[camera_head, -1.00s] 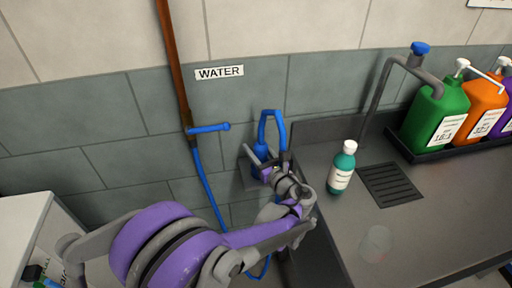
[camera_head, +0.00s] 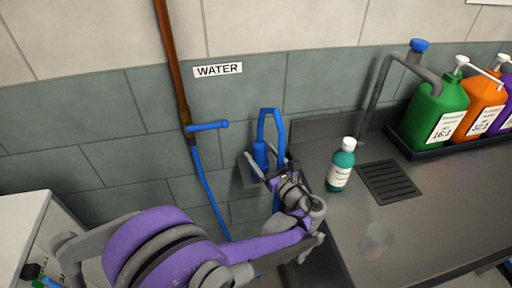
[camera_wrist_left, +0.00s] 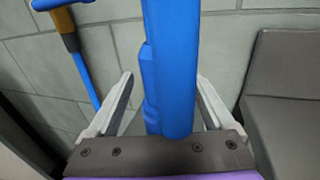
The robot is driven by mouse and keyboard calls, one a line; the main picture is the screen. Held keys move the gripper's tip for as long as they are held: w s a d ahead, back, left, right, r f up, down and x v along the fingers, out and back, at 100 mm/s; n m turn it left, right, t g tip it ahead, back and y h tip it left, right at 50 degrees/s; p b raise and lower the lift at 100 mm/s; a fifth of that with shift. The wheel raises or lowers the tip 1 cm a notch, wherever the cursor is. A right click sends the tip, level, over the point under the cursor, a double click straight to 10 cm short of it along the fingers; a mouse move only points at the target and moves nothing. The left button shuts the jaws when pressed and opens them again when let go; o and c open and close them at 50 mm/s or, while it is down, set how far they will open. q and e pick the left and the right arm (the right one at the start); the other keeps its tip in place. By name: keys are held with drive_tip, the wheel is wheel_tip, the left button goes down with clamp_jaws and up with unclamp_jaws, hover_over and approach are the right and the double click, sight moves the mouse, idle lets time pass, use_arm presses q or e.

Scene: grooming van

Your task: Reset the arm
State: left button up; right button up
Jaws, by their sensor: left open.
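My left arm comes in from the lower left in the head view. Its gripper (camera_head: 268,172) is in front of a blue looped handle (camera_head: 278,128) at a small holder (camera_head: 247,168) on the tiled wall. In the left wrist view the two fingers of my left gripper (camera_wrist_left: 160,105) are spread apart. The blue handle (camera_wrist_left: 170,60) stands between them, with gaps visible on both sides. My right gripper is in neither view.
A teal bottle (camera_head: 340,165) stands on the dark counter (camera_head: 420,225) near a drain grille (camera_head: 390,182) and a clear cup (camera_head: 376,238). A green jug (camera_head: 436,115) stands in a tray behind. A blue valve lever (camera_head: 208,127) and hose are on the wall.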

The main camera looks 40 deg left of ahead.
use_arm(q)
drive_tip(key=v, duration=0.6)
drive_tip(key=shift+s+d, duration=0.1)
drive_tip(key=shift+d, duration=0.1)
drive_tip(key=s+f+n+g+h+p, duration=0.3)
drive_tip(key=s+n+h+p, duration=0.3)
drive_tip(key=s+n+h, duration=0.4)
drive_tip(key=s+d+r+n+t+h+p, duration=0.1)
drive_tip(key=s+d+n+h+p, duration=0.4)
drive_tip(key=d+n, duration=0.6)
drive_tip(key=shift+s+r+n+t+h, duration=0.35)
drive_tip(key=shift+r+n+h, duration=0.2)
drive_tip(key=shift+n+h, duration=0.2)
drive_tip(key=shift+s, duration=0.1)
